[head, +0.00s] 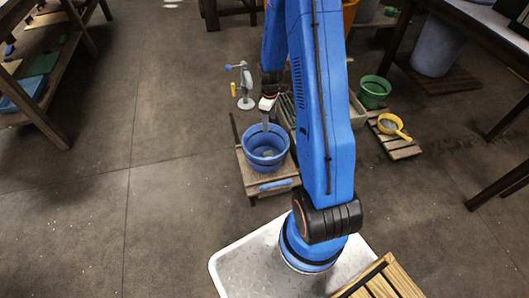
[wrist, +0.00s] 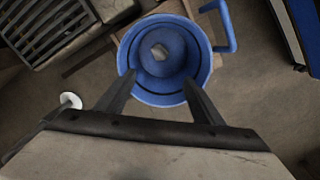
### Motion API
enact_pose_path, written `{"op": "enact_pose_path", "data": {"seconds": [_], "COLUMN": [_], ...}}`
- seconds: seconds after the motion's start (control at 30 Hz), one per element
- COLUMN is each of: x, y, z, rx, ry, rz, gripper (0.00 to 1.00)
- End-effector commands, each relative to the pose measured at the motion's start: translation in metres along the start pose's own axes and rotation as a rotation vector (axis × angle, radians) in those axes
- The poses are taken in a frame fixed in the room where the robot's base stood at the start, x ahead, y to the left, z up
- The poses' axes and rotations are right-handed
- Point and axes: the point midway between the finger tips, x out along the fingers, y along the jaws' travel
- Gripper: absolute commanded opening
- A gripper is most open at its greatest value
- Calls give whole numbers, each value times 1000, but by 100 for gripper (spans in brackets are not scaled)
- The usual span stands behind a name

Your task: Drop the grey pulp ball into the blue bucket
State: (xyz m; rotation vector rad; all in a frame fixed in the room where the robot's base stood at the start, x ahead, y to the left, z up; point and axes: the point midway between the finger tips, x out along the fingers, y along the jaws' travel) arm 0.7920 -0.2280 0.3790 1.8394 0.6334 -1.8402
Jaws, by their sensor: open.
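The blue bucket (head: 250,151) stands on a low wooden stand in the head view, and its open mouth (wrist: 127,62) fills the upper middle of the wrist view. A small light-grey lump, which looks like the grey pulp ball (wrist: 160,51), lies inside on the bucket's floor. My gripper (wrist: 160,78) is open, with its two fingers apart and nothing between them. It points down over the bucket. In the head view my gripper (head: 266,124) is just above the bucket's far rim.
The low wooden stand (head: 251,181) carries a blue-handled tool at its front. A grey clamp-like device (head: 245,90) stands behind it. A green bucket (head: 374,92) and a yellow sieve (head: 392,125) are to the right. The floor at left is clear.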

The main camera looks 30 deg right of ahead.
Motion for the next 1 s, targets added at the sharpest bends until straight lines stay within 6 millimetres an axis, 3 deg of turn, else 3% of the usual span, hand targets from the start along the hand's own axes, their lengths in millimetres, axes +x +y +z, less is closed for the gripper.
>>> {"op": "enact_pose_path", "data": {"seconds": [0.2,0.43,1.0], "x": [-36,-62,-69], "y": [1,0,0], "z": [0,0,0], "rx": [0,0,0], "ry": [2,1,0], "rz": [3,1,0], "gripper": [61,61,61]}}
